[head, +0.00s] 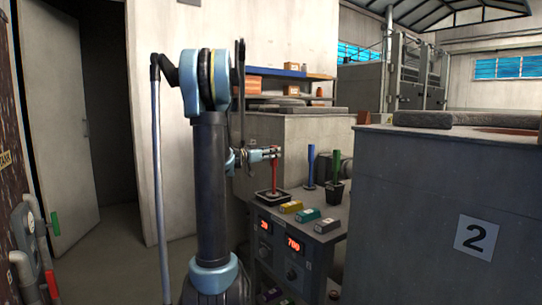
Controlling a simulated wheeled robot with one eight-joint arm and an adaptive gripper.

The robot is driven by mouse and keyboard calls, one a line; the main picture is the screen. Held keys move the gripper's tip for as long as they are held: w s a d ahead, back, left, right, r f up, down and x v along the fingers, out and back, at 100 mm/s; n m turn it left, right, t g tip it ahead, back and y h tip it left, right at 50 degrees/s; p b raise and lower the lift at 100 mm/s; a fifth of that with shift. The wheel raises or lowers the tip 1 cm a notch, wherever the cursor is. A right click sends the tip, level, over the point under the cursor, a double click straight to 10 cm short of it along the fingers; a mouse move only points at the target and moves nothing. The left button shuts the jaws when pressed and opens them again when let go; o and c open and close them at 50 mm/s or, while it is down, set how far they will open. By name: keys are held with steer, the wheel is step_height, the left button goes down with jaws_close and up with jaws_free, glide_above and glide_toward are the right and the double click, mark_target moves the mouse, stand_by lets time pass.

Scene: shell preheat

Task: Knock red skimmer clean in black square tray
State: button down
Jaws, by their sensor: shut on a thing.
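The red skimmer (274,177) stands upright with its lower end at the black square tray (262,197). My gripper (276,153) is shut on the upper part of the skimmer's red handle, reaching in from the left. The skimmer's lower end is too small to make out. I cannot tell whether it touches the tray or hangs just above it.
A blue-handled tool (311,166) and a green-handled tool (335,168) stand upright to the right, the green one at a black cup (338,193). Yellow (291,207), teal (307,215) and grey (327,225) blocks lie in front. A large block marked 2 (430,200) stands right.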

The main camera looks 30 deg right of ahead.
steer(key=shift+f, duration=0.65)
steer(key=shift+r, duration=0.1)
stand_by(0.4)
steer(key=shift+r, duration=4.45)
